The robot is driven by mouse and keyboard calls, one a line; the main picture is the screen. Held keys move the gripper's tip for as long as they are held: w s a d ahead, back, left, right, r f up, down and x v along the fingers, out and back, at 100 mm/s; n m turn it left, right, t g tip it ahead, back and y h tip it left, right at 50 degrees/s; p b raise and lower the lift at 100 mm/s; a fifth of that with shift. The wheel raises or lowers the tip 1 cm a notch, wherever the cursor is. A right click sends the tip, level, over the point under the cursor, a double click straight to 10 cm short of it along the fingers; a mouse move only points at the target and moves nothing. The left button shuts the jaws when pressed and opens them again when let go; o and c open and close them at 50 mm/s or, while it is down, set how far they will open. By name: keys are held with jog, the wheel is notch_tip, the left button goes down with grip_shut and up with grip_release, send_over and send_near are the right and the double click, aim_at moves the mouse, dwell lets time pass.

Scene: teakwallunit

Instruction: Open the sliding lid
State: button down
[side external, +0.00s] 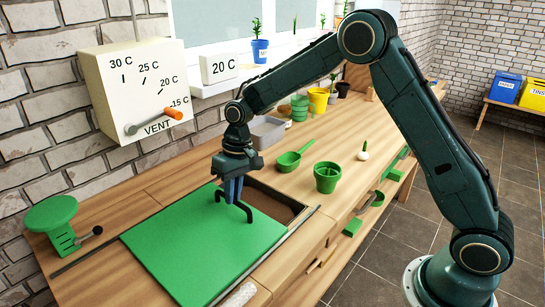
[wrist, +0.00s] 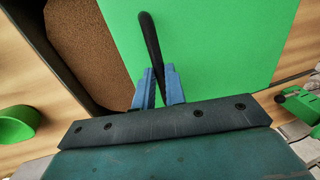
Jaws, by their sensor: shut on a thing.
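The sliding lid (side external: 175,245) is a flat green panel set in the wooden bench top, with a dark arched handle (side external: 249,213) near its edge. The lid is partly open: a box opening (side external: 268,203) with brown, grainy contents shows beside it. My gripper (side external: 234,195) points down over the handle. In the wrist view the blue fingers (wrist: 160,88) are shut on the dark handle (wrist: 150,45), with the green lid (wrist: 215,40) to the right and the brown contents (wrist: 85,45) to the left. Part of the handle is hidden between the fingers.
A green scoop (side external: 292,160) and a green pot (side external: 327,177) stand behind the opening. A green round-topped stand (side external: 52,215) is at the left end of the bench. A vent box (side external: 135,90) with an orange-tipped lever hangs on the wall.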

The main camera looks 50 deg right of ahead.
send_over(197, 237)
jog(key=shift+r, duration=0.1)
jog(key=c, duration=1.5)
grip_release()
jog(key=shift+o, duration=0.2)
notch_tip(197, 237, up, 14)
jog(key=d, duration=0.2)
jog(key=shift+d+f, duration=0.25)
jog(key=shift+d, duration=0.1)
jog(key=shift+r, duration=0.1)
